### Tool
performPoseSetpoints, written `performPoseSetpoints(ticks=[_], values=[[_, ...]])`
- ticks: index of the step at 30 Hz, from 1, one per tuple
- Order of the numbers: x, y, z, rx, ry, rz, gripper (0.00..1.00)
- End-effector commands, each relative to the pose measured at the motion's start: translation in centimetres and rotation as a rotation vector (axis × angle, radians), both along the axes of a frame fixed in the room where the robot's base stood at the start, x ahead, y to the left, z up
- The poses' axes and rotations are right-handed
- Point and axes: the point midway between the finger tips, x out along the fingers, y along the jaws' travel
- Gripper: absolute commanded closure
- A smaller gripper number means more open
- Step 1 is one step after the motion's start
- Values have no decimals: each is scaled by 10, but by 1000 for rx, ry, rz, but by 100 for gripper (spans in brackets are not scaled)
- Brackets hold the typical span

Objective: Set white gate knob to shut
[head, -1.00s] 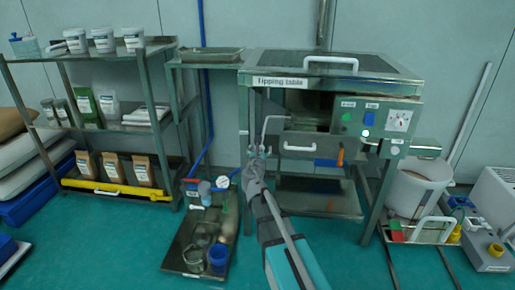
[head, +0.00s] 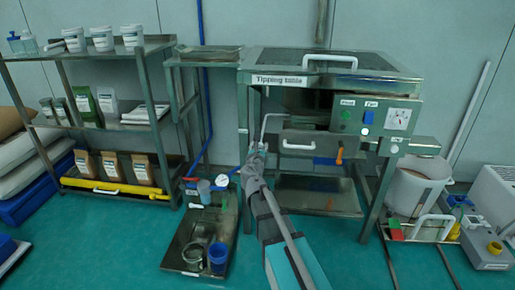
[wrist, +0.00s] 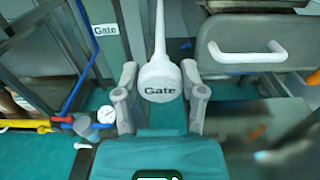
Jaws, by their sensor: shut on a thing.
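The white gate knob (wrist: 160,78) carries the word "Gate" and sits at the end of a thin white rod in the wrist view. My gripper (wrist: 160,92) has one finger on each side of the knob and is shut on it. In the head view my gripper (head: 257,148) is at the lower end of the bent white rod (head: 265,125), in front of the tipping table's left part. There the knob itself is mostly hidden by my gripper. A "Gate" label (wrist: 106,30) is on the post to the left.
A drawer with a white handle (head: 299,147) is right of my gripper, with an orange lever (head: 339,156) beside it. A control panel (head: 376,117) is further right. A floor tray (head: 178,256) with jars and a gauge (head: 223,181) lies lower left. A shelf rack (head: 150,100) stands left.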

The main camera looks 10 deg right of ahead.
Motion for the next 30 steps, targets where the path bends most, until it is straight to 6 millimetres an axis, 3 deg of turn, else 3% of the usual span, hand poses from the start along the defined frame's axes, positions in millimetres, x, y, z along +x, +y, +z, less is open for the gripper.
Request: performPoseSetpoints(ticks=[11,23,24,28,30], values=[[68,-20,1,-1,-2,0,100],[75,-23,1,-2,-2,1,100],[75,-23,1,-2,-2,1,39],[75,-23,1,-1,-2,1,15],[74,-22,1,-1,-2,1,13]])
